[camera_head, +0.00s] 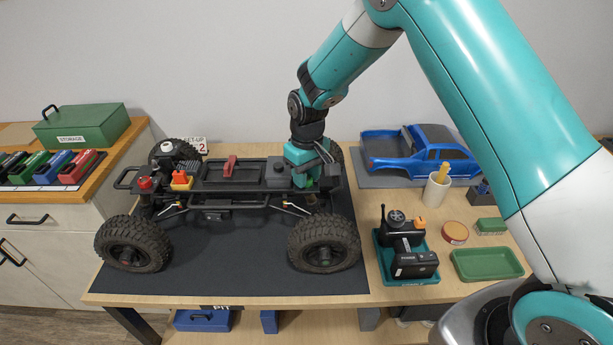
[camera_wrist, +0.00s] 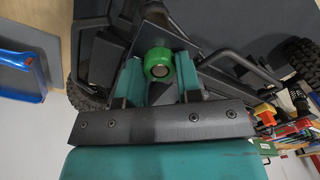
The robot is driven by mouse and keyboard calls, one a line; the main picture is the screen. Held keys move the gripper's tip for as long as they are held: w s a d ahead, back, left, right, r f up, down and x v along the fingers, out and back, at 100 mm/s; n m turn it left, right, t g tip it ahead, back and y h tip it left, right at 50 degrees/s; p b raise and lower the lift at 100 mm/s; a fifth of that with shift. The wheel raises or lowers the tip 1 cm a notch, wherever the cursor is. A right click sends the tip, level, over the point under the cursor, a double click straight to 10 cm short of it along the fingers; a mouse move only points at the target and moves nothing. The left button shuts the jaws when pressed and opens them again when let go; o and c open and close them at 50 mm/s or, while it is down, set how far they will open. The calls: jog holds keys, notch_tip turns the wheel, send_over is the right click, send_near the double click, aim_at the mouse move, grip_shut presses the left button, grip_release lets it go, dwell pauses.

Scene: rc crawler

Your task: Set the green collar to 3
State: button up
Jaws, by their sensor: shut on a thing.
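Any number or mark on the collar is not readable. A white sign (camera_head: 196,145) behind the chassis reads "SET-UP" with a 2 and is partly hidden.
The crawler's large wheels (camera_head: 324,243) stand on a dark mat (camera_head: 230,278). A red collar (camera_head: 145,183) and a yellow-and-orange part (camera_head: 181,180) sit at its left. A blue body shell (camera_head: 420,152), a controller tray (camera_head: 406,280) and a green tray (camera_head: 487,264) stand to the right.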

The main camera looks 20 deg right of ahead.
aim_at(310, 178)
jog(key=m, duration=0.6)
jog(key=shift+d+b, duration=0.1)
jog(key=shift+b, duration=0.25)
jog(key=m, duration=0.5)
jog(key=shift+m, duration=0.4)
jog(key=shift+s, duration=0.1)
jog(key=o, duration=0.9)
jog(key=shift+o, duration=0.2)
notch_tip(310, 178, up, 17)
jog(key=b, duration=0.3)
jog(key=shift+d+r, duration=0.2)
jog(key=shift+d, duration=0.05)
jog(key=shift+s, duration=0.1)
